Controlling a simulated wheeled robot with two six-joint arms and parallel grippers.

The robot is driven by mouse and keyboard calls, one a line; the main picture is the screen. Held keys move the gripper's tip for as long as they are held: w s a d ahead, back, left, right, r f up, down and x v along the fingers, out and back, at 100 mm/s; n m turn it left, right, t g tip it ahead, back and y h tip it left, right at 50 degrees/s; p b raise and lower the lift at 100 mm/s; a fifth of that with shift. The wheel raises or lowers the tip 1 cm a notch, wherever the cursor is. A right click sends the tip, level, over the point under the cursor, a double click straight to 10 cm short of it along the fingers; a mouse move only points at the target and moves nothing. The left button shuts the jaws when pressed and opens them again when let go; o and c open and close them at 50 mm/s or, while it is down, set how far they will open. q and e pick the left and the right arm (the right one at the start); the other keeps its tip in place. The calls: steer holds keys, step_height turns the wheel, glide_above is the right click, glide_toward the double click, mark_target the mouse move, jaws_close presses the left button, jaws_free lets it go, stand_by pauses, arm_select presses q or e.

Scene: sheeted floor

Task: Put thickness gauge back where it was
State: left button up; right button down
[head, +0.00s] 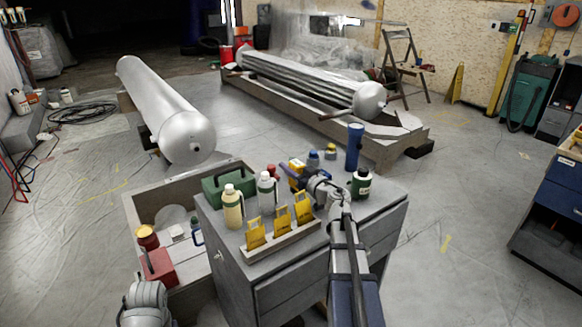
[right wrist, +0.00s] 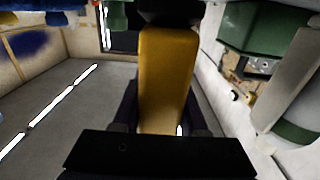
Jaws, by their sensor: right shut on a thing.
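My right gripper (head: 295,175) is over the cabinet top, shut on a yellow thickness gauge. Three similar yellow gauges (head: 256,234) (head: 281,218) (head: 303,207) stand in a row in a pale low rack (head: 283,241) at the cabinet's front edge. The gripper is behind this rack, and the arm passes its right end. My left arm shows at the bottom left, its fingers out of sight.
On the cabinet (head: 345,221) stand a cream bottle (head: 233,208), a white bottle (head: 267,193), a green box (head: 228,185), a dark green bottle (head: 361,183) and a blue cylinder (head: 354,147). A bin with a red can (head: 158,268) adjoins at left. The cabinet's right side is bare.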

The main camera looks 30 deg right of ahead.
steer(key=shift+c, duration=2.2)
jaws_free()
steer(key=shift+s+a+f, duration=0.1)
steer(key=shift+f, duration=0.05)
steer(key=shift+r, duration=0.25)
steer(key=s+d+p, duration=0.1)
steer(key=s, duration=1)
steer(key=shift+s+r, duration=0.35)
steer(key=shift+s, duration=0.05)
steer(key=shift+d, duration=0.1)
